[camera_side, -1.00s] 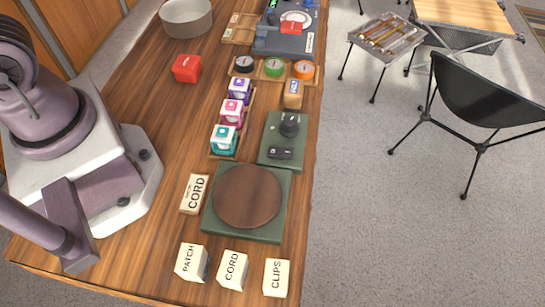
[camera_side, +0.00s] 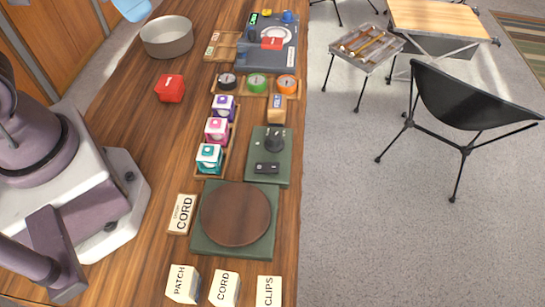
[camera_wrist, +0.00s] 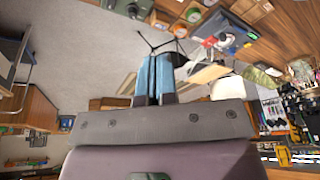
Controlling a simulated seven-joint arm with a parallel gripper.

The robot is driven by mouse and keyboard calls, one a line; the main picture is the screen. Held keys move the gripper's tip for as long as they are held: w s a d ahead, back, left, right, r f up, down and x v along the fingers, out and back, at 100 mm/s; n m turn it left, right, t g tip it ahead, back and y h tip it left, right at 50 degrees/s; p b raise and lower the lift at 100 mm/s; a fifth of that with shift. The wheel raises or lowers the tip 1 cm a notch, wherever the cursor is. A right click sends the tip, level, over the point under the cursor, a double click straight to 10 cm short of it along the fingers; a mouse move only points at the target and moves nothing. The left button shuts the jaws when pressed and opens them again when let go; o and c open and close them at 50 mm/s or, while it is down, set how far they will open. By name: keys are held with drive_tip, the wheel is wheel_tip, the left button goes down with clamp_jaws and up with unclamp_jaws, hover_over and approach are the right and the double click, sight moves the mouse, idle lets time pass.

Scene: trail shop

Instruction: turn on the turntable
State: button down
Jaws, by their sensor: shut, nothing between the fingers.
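The turntable is a round brown platter (camera_side: 236,214) on a square dark green base (camera_side: 233,250), near the front of the wooden bench in the side view. Just behind it stands a green control box (camera_side: 282,178) with a black knob (camera_side: 275,139) and a small black rocker switch (camera_side: 267,168). Which way the switch is set is too small to tell. My gripper (camera_wrist: 154,60) is shut and empty in the wrist view, its blue fingers together. It points out over the room, away from the turntable. A light-blue shape at the side view's top left edge may be its fingertips.
White boxes stand before the platter, with a cord box (camera_side: 181,214) beside it. Small cube boxes (camera_side: 216,130), tape rolls (camera_side: 257,83), a red box (camera_side: 170,88), a round tin (camera_side: 167,36) and a scale-like device (camera_side: 266,60) stand farther back. Open bench lies left of these.

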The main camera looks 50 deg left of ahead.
drive_tip(key=w+d+f+m+g, duration=0.2)
drive_tip(key=w+d+f+m, duration=0.1)
drive_tip(key=w+d+f, duration=0.3)
drive_tip(key=m+h, duration=0.1)
drive_tip(key=m, duration=0.4)
hover_over(277, 166)
drive_tip(key=s+a, duration=0.2)
wheel_tip(277, 166, down, 8)
drive_tip(key=shift+f, duration=0.1)
drive_tip(key=f, duration=0.4)
drive_tip(key=w+d+f, duration=0.1)
drive_tip(key=f, duration=0.8)
drive_tip(key=shift+w+d+f, duration=0.25)
drive_tip(key=shift+d+f, duration=0.05)
drive_tip(key=shift+f, duration=0.1)
